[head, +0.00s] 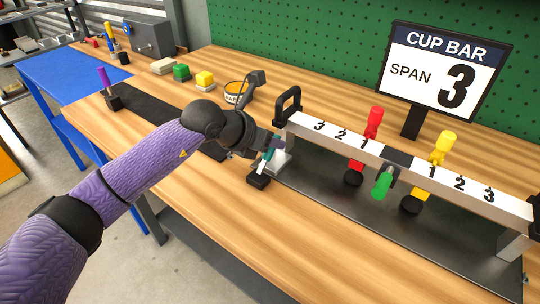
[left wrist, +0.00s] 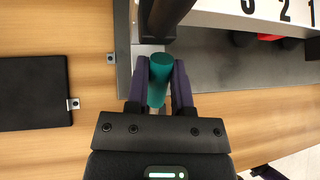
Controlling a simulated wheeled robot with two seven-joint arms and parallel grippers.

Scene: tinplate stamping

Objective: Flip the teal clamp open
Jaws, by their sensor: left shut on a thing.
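The teal clamp's handle (head: 268,155) shows near the left end of the white cup bar in the head view. It leans up from a small black base (head: 258,181) at the front edge of the dark metal plate. My left gripper (head: 275,146) is at the top of the handle. In the left wrist view the teal handle (left wrist: 159,80) sits between the two fingers of my left gripper (left wrist: 159,85), which are shut on it. The clamp's lower part is mostly hidden there.
The numbered white cup bar (head: 350,142) carries red (head: 373,123), green (head: 383,184) and yellow (head: 442,147) handled pieces. A sign (head: 443,70) reading "CUP BAR SPAN 3" stands behind. The wooden front strip is clear.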

